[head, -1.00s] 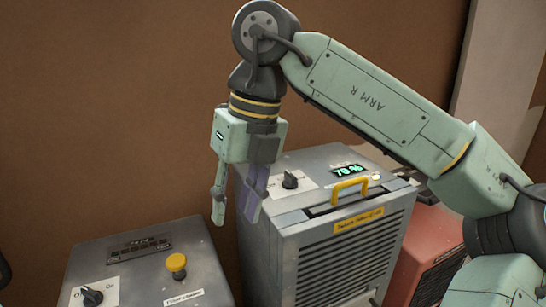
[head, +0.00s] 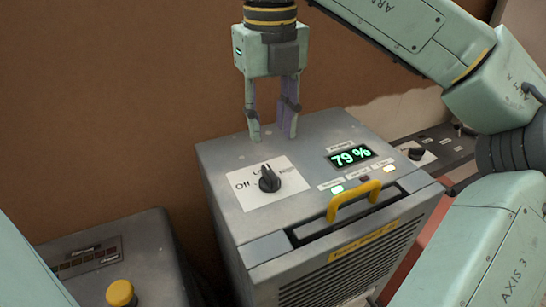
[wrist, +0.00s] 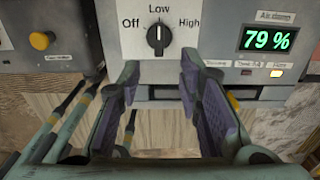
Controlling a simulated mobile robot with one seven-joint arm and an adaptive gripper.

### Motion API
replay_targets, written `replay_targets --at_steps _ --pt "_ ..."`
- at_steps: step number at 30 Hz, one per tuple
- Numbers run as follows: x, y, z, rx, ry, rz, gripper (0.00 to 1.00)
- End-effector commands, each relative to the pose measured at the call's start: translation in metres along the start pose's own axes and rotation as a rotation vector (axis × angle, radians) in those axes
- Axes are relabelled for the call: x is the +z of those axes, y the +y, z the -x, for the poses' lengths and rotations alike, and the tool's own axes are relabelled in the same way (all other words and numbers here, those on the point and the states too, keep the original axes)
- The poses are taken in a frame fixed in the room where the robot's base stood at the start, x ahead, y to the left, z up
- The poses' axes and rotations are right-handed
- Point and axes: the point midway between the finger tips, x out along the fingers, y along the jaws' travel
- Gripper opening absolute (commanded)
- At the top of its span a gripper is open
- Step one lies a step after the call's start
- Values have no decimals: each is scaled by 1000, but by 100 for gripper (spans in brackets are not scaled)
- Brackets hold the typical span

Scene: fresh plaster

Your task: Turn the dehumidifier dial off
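The dehumidifier (head: 240,225) is a grey box with a yellow handle (head: 352,194) and a green display (head: 350,156) reading 79 %. Its black dial (head: 269,180) sits on a white plate on top. In the wrist view the dial (wrist: 158,40) has Off at left, Low at top and High at right, and its white mark points up at Low. My gripper (head: 271,136) points down near the top's back edge, behind the dial in the head view. In the wrist view my gripper (wrist: 160,64) is open and empty, with the dial ahead between the fingertip lines. The fingers appear clear of the dial.
At left stands a lower grey box with a yellow knob (head: 120,293). At right, behind my arm, is another unit with a black knob (head: 416,153). A brown wall (head: 120,100) rises close behind the dehumidifier.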

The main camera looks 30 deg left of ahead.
Motion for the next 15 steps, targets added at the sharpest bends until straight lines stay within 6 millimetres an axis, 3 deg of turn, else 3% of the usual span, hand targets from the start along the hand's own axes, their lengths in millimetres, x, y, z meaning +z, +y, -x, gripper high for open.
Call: replay_targets --at_steps 9,15 --pt "0 0 -58 3 2 2 32" --pt "0 0 -87 2 1 1 32"
